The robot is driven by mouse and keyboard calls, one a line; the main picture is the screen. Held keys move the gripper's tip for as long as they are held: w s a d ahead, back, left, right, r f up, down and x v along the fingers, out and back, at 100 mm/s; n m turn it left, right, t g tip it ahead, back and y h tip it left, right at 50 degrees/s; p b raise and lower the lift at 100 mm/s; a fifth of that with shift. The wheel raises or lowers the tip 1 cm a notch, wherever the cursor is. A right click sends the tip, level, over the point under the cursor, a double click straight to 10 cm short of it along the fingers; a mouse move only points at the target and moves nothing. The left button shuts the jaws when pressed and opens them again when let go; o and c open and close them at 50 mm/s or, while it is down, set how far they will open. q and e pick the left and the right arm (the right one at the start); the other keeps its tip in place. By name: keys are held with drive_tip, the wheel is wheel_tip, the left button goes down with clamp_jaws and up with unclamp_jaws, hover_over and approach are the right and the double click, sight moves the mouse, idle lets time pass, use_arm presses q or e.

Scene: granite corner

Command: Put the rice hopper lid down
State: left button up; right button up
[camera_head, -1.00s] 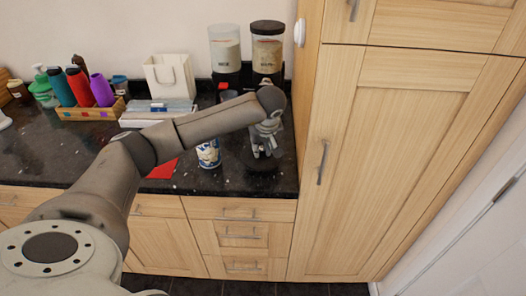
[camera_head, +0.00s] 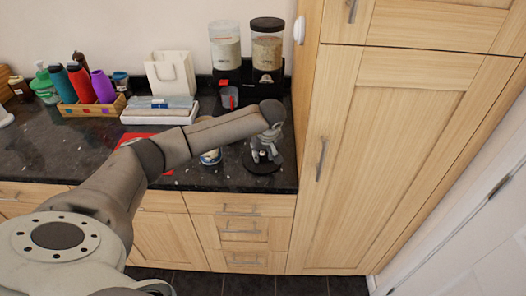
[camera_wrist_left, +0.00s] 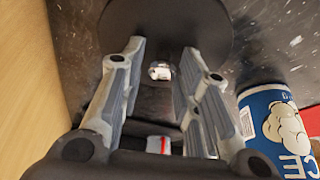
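The rice hopper lid (camera_head: 264,168) is a round black disc lying on the dark counter near its right end, close to the tall cabinet. It shows as a black disc at the top of the left wrist view (camera_wrist_left: 205,22), with a small pale, shiny knob between the fingers. My left gripper (camera_head: 264,157) is just above the lid, pointing down. Its two fingers (camera_wrist_left: 163,60) are spread apart with a gap on each side of the knob. Of two clear hoppers at the back, the left one (camera_head: 226,48) has no black lid and the right one (camera_head: 267,50) has one. My right gripper is out of view.
A blue and white can (camera_wrist_left: 278,120) stands on the counter right beside my left gripper, partly hidden by my arm in the head view. A tall wooden cabinet (camera_head: 390,160) borders the counter on the right. Behind stand a white bag (camera_head: 170,75) and a bottle rack (camera_head: 92,108).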

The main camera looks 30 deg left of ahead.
use_arm(q)
drive_tip(key=shift+o, duration=0.5)
drive_tip(key=shift+r, duration=0.35)
drive_tip(key=b+v, duration=0.2)
drive_tip(key=v, duration=0.9)
drive_tip(key=shift+r, duration=0.3)
